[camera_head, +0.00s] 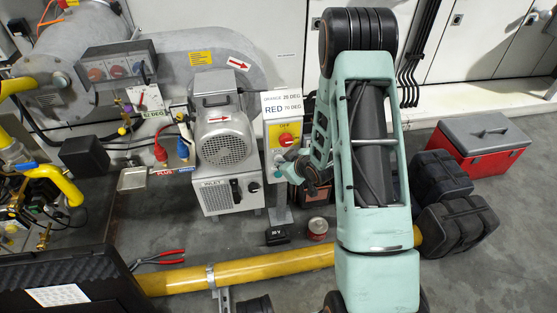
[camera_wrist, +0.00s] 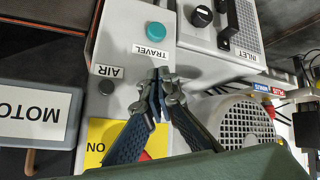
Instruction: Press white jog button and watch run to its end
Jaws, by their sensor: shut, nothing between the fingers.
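My gripper (camera_wrist: 158,78) is shut and empty, its fingertips in front of a light grey control box (camera_wrist: 126,25). In the head view my gripper (camera_head: 281,163) is at the front of this box, left of my arm. The wrist view shows the box upside down. It has a teal button (camera_wrist: 155,30) beside a TRAVEL label (camera_wrist: 150,50), a dark grey button (camera_wrist: 106,87) beside an AIR label (camera_wrist: 109,71), and a yellow panel (camera_wrist: 100,132) marked ON with a red part behind my finger. I cannot make out a white button; my fingers cover part of the box. Contact cannot be told.
A grey motor (camera_head: 222,135) stands on an INLET cabinet (camera_head: 228,190) left of the box. A yellow pipe (camera_head: 270,266) crosses the floor in front. A red toolbox (camera_head: 484,150) stands right of my arm.

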